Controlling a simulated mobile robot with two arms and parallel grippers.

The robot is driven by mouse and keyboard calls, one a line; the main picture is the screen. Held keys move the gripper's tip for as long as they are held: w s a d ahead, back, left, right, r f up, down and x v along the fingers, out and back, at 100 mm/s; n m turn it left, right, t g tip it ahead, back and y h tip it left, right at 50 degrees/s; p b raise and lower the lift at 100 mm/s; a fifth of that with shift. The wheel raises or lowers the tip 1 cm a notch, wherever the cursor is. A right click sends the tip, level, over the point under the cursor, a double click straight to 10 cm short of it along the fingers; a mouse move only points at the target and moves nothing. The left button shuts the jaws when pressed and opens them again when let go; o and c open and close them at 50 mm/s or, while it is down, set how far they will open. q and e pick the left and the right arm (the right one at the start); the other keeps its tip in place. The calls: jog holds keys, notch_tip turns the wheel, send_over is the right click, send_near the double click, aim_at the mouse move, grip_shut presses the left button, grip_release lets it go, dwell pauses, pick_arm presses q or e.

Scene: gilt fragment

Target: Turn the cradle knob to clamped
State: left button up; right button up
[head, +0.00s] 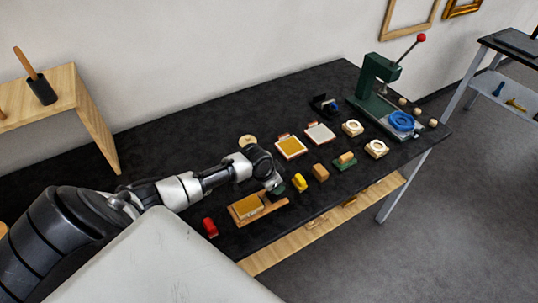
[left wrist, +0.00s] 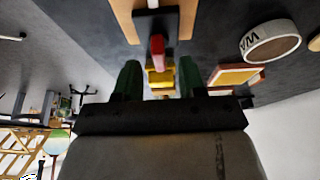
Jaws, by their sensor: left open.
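The wooden cradle (head: 277,206) lies near the front edge of the black table, with a gold-coloured piece (head: 247,206) on it. In the left wrist view, a red knob-like part (left wrist: 157,46) stands on a dark block (left wrist: 172,22) between wooden strips; I cannot read its setting. A yellow part (left wrist: 160,76) shows just below it. My left gripper (head: 280,188) is low beside the cradle's right end. Its green fingers (left wrist: 159,80) are open, apart on both sides of the yellow part; contact cannot be told. My right gripper is not in view.
A yellow object (head: 299,182) and a wooden block (head: 320,171) stand close to the right of my gripper. A red object (head: 210,227) is left of the cradle. Shallow trays (head: 291,147) and a green press (head: 375,80) stand farther back. The table's back left is clear.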

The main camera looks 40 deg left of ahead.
pick_arm(q)
jog(key=b+v, duration=0.1)
jog(key=v, duration=0.7)
jog(key=shift+r, duration=0.3)
jog(key=shift+s, duration=0.1)
